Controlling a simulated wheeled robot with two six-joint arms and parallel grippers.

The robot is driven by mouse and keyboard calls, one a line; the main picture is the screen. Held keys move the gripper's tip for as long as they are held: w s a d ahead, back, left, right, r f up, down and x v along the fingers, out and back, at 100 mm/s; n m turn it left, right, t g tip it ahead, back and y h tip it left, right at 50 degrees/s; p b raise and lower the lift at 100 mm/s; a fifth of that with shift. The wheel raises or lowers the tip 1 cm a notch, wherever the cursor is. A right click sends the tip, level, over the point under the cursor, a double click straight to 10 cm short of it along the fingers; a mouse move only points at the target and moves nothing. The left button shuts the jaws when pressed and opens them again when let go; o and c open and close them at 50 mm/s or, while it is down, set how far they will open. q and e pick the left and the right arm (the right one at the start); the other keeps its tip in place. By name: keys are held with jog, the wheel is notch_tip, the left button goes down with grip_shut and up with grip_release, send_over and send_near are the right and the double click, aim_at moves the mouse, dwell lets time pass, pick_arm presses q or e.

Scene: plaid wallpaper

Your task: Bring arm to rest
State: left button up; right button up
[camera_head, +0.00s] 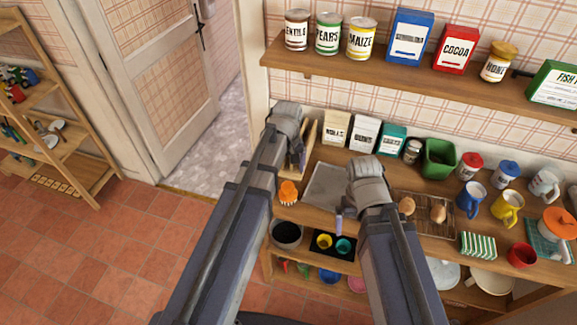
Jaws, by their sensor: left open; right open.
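My two arms reach forward from the bottom of the head view. My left gripper (287,122) is over the left end of the counter, in front of the wall edge by the door. My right gripper (366,178) is over the middle of the counter, beside a grey mat (322,188). Both are open, and I see nothing held in them.
The counter holds boxes, a green container (439,158), mugs (507,208), a rack with bread rolls (425,213) and an orange brush (288,193). A wall shelf (400,82) bears tins and boxes above. The tiled floor (130,260) at left is clear, before a door (150,80).

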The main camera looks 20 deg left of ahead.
aim_at(288, 191)
pick_arm(q)
jog(key=shift+f, duration=0.15)
notch_tip(288, 191, down, 12)
jog(key=b, duration=1.2)
